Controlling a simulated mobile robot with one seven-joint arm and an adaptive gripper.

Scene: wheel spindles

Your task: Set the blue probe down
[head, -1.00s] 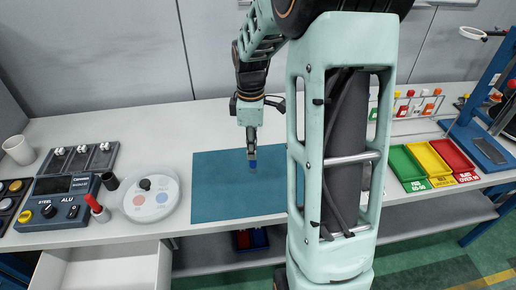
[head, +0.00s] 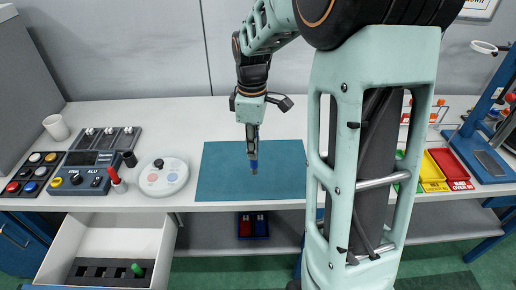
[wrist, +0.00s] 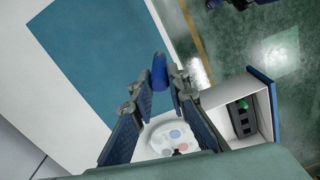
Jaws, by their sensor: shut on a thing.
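My gripper (head: 252,150) is shut on the blue probe (head: 253,165), which hangs roughly upright with its tip pointing down. In the head view the probe shows in front of the blue-green mat (head: 225,185); its exact height above the mat cannot be told. In the wrist view the probe (wrist: 159,72) sits between the fingertips of my gripper (wrist: 157,88), with the mat (wrist: 85,50) to its left. The probe's upper end is partly hidden by the fingers.
An open drawer (head: 110,238) juts out below the left worktop. Coloured bins (head: 455,170) stand at right. The mat looks bare.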

